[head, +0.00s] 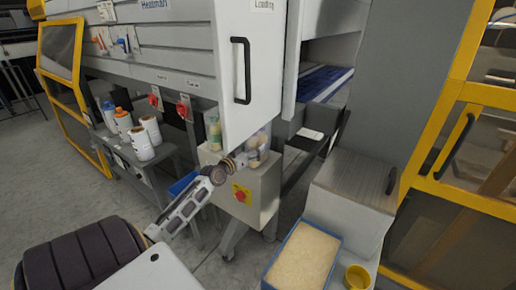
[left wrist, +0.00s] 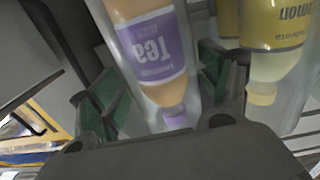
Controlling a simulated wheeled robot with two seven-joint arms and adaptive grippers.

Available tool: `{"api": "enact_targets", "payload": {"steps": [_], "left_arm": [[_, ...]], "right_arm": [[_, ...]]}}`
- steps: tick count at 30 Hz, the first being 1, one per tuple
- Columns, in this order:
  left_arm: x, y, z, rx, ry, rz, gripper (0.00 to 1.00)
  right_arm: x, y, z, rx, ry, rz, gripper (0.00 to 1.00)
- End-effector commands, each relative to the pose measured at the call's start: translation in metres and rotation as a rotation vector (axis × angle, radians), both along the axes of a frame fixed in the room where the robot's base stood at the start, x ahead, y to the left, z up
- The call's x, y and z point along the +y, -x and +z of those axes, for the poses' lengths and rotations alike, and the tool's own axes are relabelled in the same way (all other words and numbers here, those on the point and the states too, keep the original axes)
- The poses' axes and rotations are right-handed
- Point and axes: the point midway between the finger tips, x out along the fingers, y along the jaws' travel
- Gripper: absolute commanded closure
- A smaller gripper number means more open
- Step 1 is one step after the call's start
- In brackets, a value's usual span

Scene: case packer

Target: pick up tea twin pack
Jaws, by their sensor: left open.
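The tea twin pack shows in the left wrist view as an orange-brown bottle with a purple label and purple cap (left wrist: 150,45), inside clear wrap. It appears upside down there, and its second bottle is hidden. In the head view the pack (head: 261,141) is small, standing on a grey cabinet at the machine's corner. My left gripper (head: 243,160) is at the pack. In the left wrist view its green-padded fingers (left wrist: 150,95) are open, one on each side of the tea bottle. Contact cannot be told. My right gripper is out of view.
A lemon pack with yellow labels (left wrist: 270,40) is close beside the tea; yellow-green bottles (head: 213,132) stand left of my gripper. The white machine door (head: 245,75) hangs just above. White canisters (head: 142,143) stand on a left table. A blue-rimmed tray (head: 335,262) is at lower right.

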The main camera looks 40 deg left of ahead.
Motion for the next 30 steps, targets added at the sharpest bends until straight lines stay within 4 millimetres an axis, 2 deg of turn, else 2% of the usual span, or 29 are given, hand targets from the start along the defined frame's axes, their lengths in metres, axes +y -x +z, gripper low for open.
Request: {"api": "enact_targets", "payload": {"steps": [8,19,30], "left_arm": [[0.003,-0.017,0.002,-0.001,0.0,0.0,0.22],[0.006,-0.041,0.003,-0.001,0.0,0.0,0.22],[0.007,-0.048,0.002,0.0,-0.001,0.0,0.22]], "right_arm": [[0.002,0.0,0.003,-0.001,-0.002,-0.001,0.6],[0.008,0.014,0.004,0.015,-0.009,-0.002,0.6],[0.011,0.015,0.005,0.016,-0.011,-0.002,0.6]]}}
